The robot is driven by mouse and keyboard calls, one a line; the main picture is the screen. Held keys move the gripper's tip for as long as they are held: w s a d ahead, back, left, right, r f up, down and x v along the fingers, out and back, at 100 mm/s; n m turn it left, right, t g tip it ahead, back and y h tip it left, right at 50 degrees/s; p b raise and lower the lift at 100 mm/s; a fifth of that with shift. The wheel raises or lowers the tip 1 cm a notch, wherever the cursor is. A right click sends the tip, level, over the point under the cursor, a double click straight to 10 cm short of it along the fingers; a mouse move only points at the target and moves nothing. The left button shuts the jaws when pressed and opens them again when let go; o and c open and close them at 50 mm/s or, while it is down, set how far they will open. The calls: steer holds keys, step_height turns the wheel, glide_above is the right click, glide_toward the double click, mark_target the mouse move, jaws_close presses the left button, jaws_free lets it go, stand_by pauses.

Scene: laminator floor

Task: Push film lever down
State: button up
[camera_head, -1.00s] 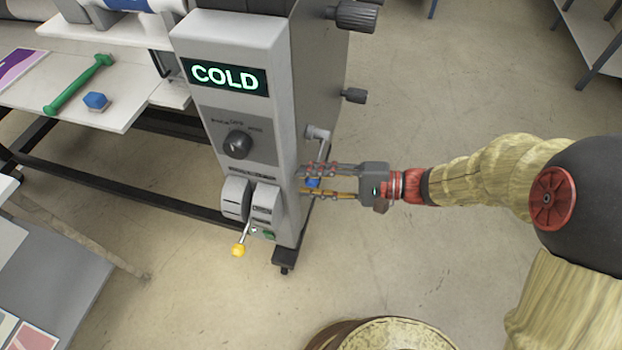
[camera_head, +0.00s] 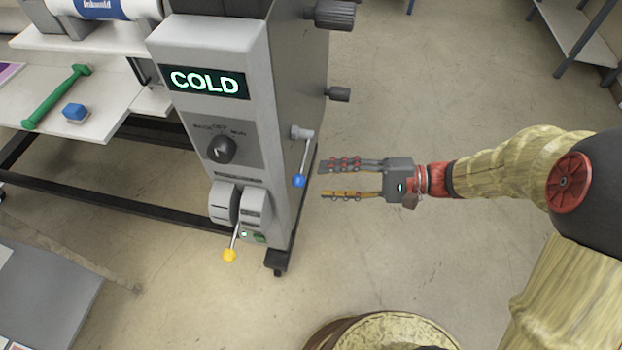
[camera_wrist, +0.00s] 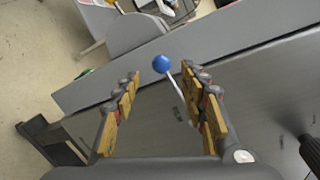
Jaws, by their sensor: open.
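A lever with a blue knob (camera_head: 299,181) hangs down from its pivot on the right side of the grey laminator (camera_head: 283,90). A second lever, with a yellow knob (camera_head: 229,255), points down on the machine's front.
The front panel shows a COLD display (camera_head: 207,81) and a black dial (camera_head: 221,149). Dark knobs (camera_head: 339,94) stick out from the machine's right side above the blue lever. A green tool (camera_head: 56,97) and a blue block (camera_head: 75,112) lie on the left table.

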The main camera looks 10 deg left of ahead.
steer(key=shift+d+r, duration=0.2)
steer(key=shift+d, duration=0.85)
steer(key=shift+d+r, duration=0.15)
steer(key=shift+d, duration=0.85)
steer(key=shift+w, duration=0.1)
steer(key=s+d+f+m+g+h, duration=0.1)
steer(key=s+d+f+m+h, duration=0.2)
steer(key=f, duration=0.4)
steer(key=s+d+r+n+h, duration=0.1)
steer(key=s+d+n+h, duration=0.3)
steer(key=s+d+h, duration=0.4)
steer(key=d+r+n+t+h+p, duration=0.1)
steer(key=d+r+t+h, duration=0.1)
steer(key=r, duration=0.5)
steer(key=d+r+n+t+h, duration=0.2)
steer(key=r+t, duration=0.3)
steer(key=r, duration=0.3)
steer(key=shift+w+d+r+h+p, duration=0.15)
steer(key=shift+w+d+h+p, duration=0.2)
steer(key=shift+h, duration=0.25)
steer(key=shift+a, duration=0.1)
